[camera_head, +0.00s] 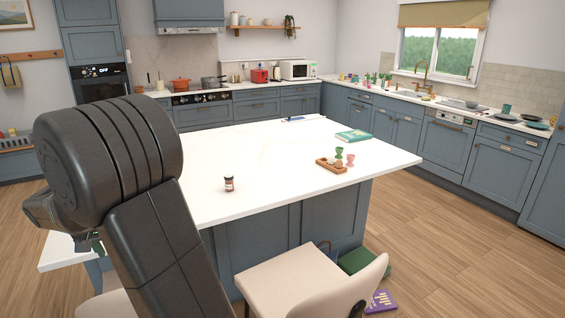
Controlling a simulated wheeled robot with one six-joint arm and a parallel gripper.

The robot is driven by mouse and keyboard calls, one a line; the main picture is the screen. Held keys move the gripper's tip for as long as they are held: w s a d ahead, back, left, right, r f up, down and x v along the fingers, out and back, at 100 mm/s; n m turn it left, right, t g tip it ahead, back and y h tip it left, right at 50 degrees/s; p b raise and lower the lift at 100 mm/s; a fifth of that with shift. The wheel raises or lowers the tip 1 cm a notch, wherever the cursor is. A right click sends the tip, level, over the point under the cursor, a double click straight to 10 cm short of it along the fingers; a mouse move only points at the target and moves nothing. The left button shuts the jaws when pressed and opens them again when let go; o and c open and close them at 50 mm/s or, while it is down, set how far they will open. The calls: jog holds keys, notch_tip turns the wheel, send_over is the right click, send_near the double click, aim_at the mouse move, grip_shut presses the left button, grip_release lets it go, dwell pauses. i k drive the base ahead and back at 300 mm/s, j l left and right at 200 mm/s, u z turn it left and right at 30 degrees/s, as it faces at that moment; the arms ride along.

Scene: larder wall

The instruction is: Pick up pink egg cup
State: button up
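A small pink egg cup (350,159) stands on the white island top, toward its right end. A green egg cup (339,153) is just left of it. A brown wooden tray (326,166) with pale, egg-like things lies in front of them. My gripper (90,244) is at the far left, mostly hidden behind my dark arm, and far from the pink egg cup. Its fingertips are not clear, so I cannot tell whether it is open or shut.
A small dark jar (229,184) stands near the island's front edge. A green book (353,136) lies behind the egg cups. A beige chair (290,280) is in front of the island. A purple book (380,301) lies on the floor. Much of the island top is clear.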

aim_at(350, 160)
jog(key=l, duration=0.5)
jog(key=i+l+z, duration=0.1)
jog(key=l, duration=0.95)
jog(key=i+l+z, duration=0.1)
jog(key=l, duration=0.4)
jog(key=i+l, duration=0.1)
jog(key=l, duration=0.4)
jog(key=i+l+z, duration=0.1)
jog(key=i+l, duration=0.15)
jog(key=i, duration=0.3)
jog(key=i+l+z, duration=0.1)
jog(key=i, duration=0.4)
jog(key=i+l+z, duration=0.1)
jog(key=i+l, duration=0.15)
jog(key=i, duration=0.3)
jog(key=i+j, duration=0.35)
jog(key=i, duration=0.15)
